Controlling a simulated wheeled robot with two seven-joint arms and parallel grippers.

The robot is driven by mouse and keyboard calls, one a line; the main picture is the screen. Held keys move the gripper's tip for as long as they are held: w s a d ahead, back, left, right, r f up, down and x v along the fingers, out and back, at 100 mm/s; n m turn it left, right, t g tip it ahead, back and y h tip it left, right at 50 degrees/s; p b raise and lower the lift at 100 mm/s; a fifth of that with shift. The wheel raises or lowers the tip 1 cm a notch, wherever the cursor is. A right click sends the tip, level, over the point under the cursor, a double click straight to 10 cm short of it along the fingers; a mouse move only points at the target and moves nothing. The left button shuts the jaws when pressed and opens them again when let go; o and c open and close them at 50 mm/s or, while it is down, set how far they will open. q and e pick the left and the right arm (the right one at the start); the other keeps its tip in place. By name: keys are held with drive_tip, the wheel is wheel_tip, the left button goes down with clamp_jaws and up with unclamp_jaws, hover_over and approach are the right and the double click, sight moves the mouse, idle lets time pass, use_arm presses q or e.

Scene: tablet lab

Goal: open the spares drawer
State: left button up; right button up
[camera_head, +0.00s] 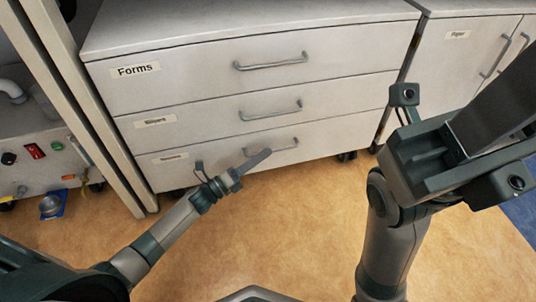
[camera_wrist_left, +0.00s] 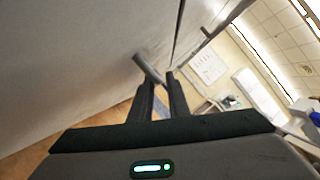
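A pale cabinet with three stacked drawers stands ahead in the head view. The top drawer's label (camera_head: 135,70) reads "Forms"; the middle label (camera_head: 155,121) and bottom label (camera_head: 170,157) are too blurred to read surely. The bottom drawer (camera_head: 330,135) has a grey bar handle (camera_head: 284,147), and all three drawers are shut. My left gripper (camera_head: 262,158) is at the left part of this handle. In the left wrist view its two dark fingers (camera_wrist_left: 162,82) stand apart, with a grey handle (camera_wrist_left: 145,66) at their tips; contact is unclear. My right gripper (camera_head: 495,105) is raised at right, its fingertips out of frame.
Another cabinet (camera_head: 455,65) stands at the right. At the left are an upright frame post (camera_head: 100,140) and a bench unit with a red switch (camera_head: 35,151). The tan floor (camera_head: 290,225) before the drawers is clear apart from my arms.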

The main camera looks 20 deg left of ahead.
use_arm(q)
drive_tip(key=shift+x, duration=1.25)
clamp_jaws()
idle(0.6)
